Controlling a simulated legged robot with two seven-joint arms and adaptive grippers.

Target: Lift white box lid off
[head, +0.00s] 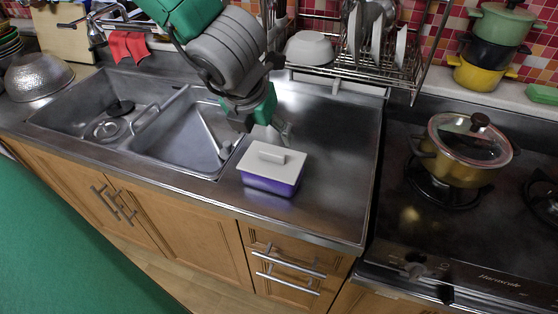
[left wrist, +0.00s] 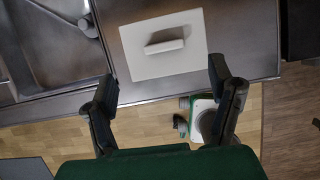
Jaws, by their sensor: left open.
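The white lid (head: 273,158) with a raised bar handle sits on a purple box (head: 270,184) on the steel counter, right of the sink. In the left wrist view the lid (left wrist: 160,62) lies beyond the fingertips, between them across the picture, with its handle in the middle. My left gripper (head: 268,132) hangs over the back of the lid, pointing down. Its fingers in the left wrist view (left wrist: 163,82) are spread apart with nothing between them. The box body is hidden under the lid in the left wrist view. My right gripper does not show.
The double sink (head: 185,135) lies left of the box. A dish rack (head: 385,60) with plates and a white bowl (head: 309,48) is behind. A pot (head: 462,150) stands on the stove at right. The counter right of the box is bare.

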